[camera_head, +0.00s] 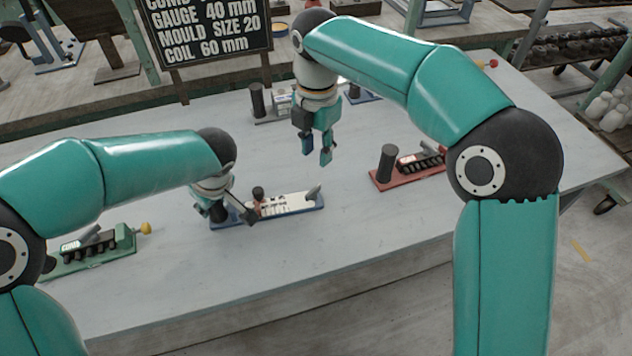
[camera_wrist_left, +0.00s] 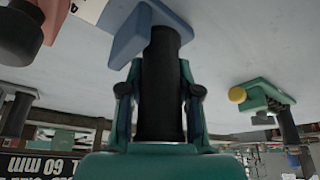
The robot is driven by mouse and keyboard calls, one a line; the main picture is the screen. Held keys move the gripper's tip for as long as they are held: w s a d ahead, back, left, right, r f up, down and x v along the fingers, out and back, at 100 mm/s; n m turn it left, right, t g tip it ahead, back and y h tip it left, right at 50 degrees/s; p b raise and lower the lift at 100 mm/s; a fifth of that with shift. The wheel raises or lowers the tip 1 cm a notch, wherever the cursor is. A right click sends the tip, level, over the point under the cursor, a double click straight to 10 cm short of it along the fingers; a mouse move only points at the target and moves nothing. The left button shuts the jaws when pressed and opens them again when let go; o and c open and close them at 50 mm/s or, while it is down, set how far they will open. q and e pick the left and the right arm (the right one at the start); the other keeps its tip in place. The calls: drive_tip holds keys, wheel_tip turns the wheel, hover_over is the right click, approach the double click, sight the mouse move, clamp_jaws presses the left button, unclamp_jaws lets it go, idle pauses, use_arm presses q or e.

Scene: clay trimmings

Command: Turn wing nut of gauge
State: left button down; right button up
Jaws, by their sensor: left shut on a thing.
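The gauge (camera_head: 290,205) is a blue base with a pale plate, lying on the table in the head view. A small dark knob (camera_head: 258,193) stands near its left part, and a grey upright piece (camera_head: 314,192) near its right end. I cannot tell which is the wing nut. My left gripper (camera_head: 228,214) is at the gauge's left end. In the left wrist view it (camera_wrist_left: 160,95) is shut around a black post (camera_wrist_left: 160,65) on a blue base (camera_wrist_left: 130,40). My right gripper (camera_head: 317,154) is open and empty, above the table behind the gauge.
A red fixture (camera_head: 385,182) with a black post stands to the right, a green fixture (camera_head: 100,252) with a yellow knob to the left. Further fixtures stand behind my right gripper. A black sign (camera_head: 205,35) stands at the back. The table's front right is clear.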

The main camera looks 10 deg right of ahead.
sight(317, 186)
wheel_tip(317, 186, down, 11)
drive_tip(key=shift+r, duration=0.1)
idle(0.3)
clamp_jaws()
